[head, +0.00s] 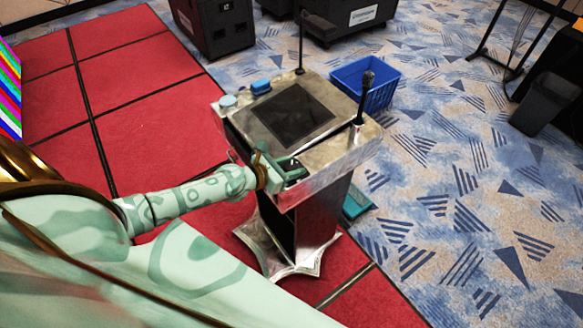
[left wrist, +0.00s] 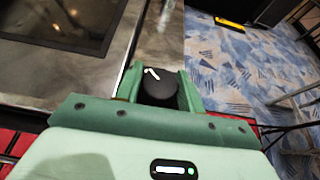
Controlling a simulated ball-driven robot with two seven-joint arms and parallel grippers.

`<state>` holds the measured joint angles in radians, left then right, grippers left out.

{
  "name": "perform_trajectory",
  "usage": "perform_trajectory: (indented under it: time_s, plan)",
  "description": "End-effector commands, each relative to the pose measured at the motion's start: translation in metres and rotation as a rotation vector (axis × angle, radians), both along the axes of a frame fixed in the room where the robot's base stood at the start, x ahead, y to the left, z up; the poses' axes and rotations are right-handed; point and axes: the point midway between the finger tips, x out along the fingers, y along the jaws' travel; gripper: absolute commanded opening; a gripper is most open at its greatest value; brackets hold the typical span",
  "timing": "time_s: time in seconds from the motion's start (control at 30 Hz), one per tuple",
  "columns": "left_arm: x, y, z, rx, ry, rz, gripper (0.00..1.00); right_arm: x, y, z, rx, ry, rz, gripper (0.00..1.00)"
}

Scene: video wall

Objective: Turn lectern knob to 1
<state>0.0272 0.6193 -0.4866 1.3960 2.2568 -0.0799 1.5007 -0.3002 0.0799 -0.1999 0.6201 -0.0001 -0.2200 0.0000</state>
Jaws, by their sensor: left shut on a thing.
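The lectern (head: 344,152) is a silver metal stand with a dark screen (head: 291,115) set in its top. In the left wrist view its black knob (left wrist: 158,86) has a white pointer mark, which points up and to the left. My left gripper (head: 291,172) is at the lectern's near edge. In the left wrist view the green fingers of the left gripper (left wrist: 158,84) are on both sides of the knob and shut on it. The knob is hidden by the gripper in the head view. I cannot read any numbers around it. My right gripper is not in view.
Two black microphones (head: 363,96) (head: 301,42) stand on the lectern, with small blue items (head: 261,86) at its left edge. A blue crate (head: 366,84) stands behind it. Patterned carpet at right is open.

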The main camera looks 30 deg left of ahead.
Motion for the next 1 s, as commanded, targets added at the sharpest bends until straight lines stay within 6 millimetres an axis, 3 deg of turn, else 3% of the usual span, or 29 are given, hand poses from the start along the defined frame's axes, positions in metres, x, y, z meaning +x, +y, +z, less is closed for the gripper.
perform_trajectory:
  time_s: [0.4,1.0]
  plan:
    - [0.000,0.000,-0.003,0.001,0.000,-0.229,0.16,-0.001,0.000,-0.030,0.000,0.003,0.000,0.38]
    - [0.000,0.000,0.000,-0.001,0.000,-0.278,0.16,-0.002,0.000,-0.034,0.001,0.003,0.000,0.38]
